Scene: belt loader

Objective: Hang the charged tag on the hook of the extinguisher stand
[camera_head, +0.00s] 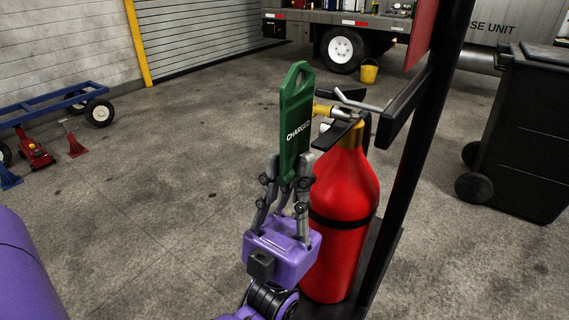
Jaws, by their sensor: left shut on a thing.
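The green tag (294,118) bears the word CHARGED and has a loop with a hole at its top. My left gripper (289,180) is shut on the lower part of the tag and holds it upright, in front of the red extinguisher (345,205) and slightly to its left. The black extinguisher stand (407,170) rises at the right of the extinguisher. A light metal hook (358,102) reaches out from the stand to the right of the tag. I cannot tell whether the tag touches anything on the stand. My right gripper is not in view.
A black wheeled bin (525,140) stands at the right. A blue cart frame (50,110), a red jack (35,150) and small stands are at the left. A truck and a yellow bucket (369,71) are at the back. The floor at left centre is clear.

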